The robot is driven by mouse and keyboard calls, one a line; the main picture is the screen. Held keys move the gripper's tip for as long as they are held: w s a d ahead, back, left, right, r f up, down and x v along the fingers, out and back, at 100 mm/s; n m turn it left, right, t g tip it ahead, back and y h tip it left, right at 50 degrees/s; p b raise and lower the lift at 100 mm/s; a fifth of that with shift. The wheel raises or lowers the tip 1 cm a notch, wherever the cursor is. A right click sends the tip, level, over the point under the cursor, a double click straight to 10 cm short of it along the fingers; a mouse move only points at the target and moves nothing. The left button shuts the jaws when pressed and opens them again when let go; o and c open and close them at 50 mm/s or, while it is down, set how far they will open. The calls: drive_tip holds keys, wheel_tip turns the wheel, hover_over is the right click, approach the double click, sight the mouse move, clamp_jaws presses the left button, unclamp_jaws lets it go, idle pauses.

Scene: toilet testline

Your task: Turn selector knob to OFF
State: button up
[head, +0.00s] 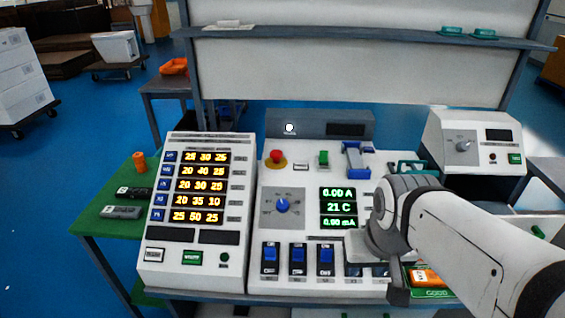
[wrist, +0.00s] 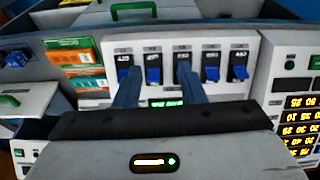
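The selector knob (head: 282,205) is a blue knob on a square grey plate in the middle of the white test panel (head: 300,178) in the head view. Its pointer seems to point roughly up; the labels around it are too small to read. My gripper (head: 372,262) is over the lower right of this panel, right of and below the knob and apart from it. In the wrist view, my gripper's two fingers (wrist: 159,72) stand apart with nothing held between them, in front of the row of blue switches (wrist: 153,75). I cannot make out the knob in the wrist view.
A red emergency button (head: 276,158) and a green switch (head: 323,158) sit above the knob. Blue rocker switches (head: 298,255) line the panel's lower edge. A display panel (head: 200,200) stands left. Another device with a grey knob (head: 463,145) stands right.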

drive_tip(key=shift+o, duration=0.4)
drive_tip(key=shift+o, duration=0.7)
drive_tip(key=shift+w, duration=0.2)
drive_tip(key=shift+o, duration=0.7)
drive_tip(key=shift+m, duration=0.3)
drive_tip(key=w, duration=0.2)
drive_tip(key=w+r, duration=0.1)
drive_tip(key=w, duration=0.1)
drive_tip(key=shift+a+p, duration=0.3)
drive_tip(key=shift+p, duration=0.1)
drive_tip(key=m+t+p, duration=0.2)
drive_tip(key=m, duration=0.1)
approach(282, 204)
drive_tip(key=f, duration=0.1)
drive_tip(key=shift+h, duration=0.3)
drive_tip(key=x, duration=0.4)
drive_tip(key=p+x, duration=0.1)
drive_tip(key=x, duration=0.3)
drive_tip(key=shift+w+a, duration=0.2)
drive_tip(key=shift+w, duration=0.1)
drive_tip(key=shift+c, duration=0.2)
